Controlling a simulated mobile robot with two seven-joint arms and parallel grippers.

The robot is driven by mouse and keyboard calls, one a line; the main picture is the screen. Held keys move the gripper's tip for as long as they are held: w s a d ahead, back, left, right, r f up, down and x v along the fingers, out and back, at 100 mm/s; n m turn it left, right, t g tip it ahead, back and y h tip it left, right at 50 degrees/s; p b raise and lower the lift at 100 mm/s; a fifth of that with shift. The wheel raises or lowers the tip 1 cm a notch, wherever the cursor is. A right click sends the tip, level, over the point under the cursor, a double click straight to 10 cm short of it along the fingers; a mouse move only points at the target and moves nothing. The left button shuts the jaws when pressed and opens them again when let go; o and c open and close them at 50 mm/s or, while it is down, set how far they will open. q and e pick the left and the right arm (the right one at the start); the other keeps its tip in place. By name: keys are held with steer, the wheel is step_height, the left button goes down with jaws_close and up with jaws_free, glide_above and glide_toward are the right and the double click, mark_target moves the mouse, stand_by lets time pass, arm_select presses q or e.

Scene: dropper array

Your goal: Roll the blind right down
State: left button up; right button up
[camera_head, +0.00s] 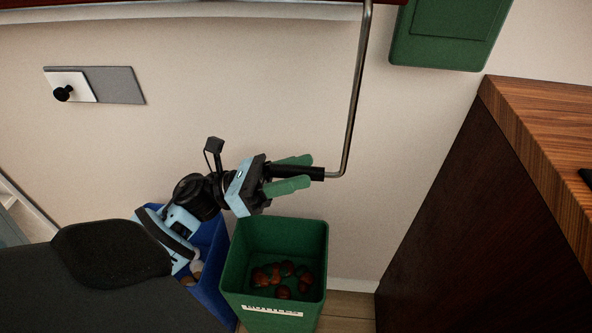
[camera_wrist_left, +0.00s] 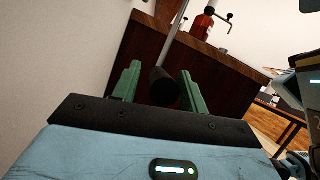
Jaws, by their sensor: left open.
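A crank hangs against the wall, with a thin metal rod (camera_head: 355,95) that bends at the bottom into a black handle (camera_head: 315,174). My left gripper (camera_head: 300,171) is open, with its green fingers on either side of the handle's end. In the left wrist view the handle (camera_wrist_left: 164,88) points toward the palm between the two fingers, with gaps beside it. A pale band (camera_head: 180,13) under a dark red edge runs along the top of the head view; I cannot tell whether it is the blind. My right gripper is not in view.
A green bin (camera_head: 322,255) with brown lumps stands below the gripper, beside a blue bin (camera_head: 213,265). A wooden cabinet (camera_head: 545,130) stands at right. A green box (camera_head: 445,52) and a grey plate with a black knob (camera_head: 120,85) are on the wall.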

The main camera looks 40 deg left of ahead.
arm_select(q)
steer(key=v, duration=0.7)
steer(key=shift+s+a+f, duration=0.1)
steer(key=shift+s+a, duration=0.05)
steer(key=shift+a, duration=0.05)
stand_by(0.3)
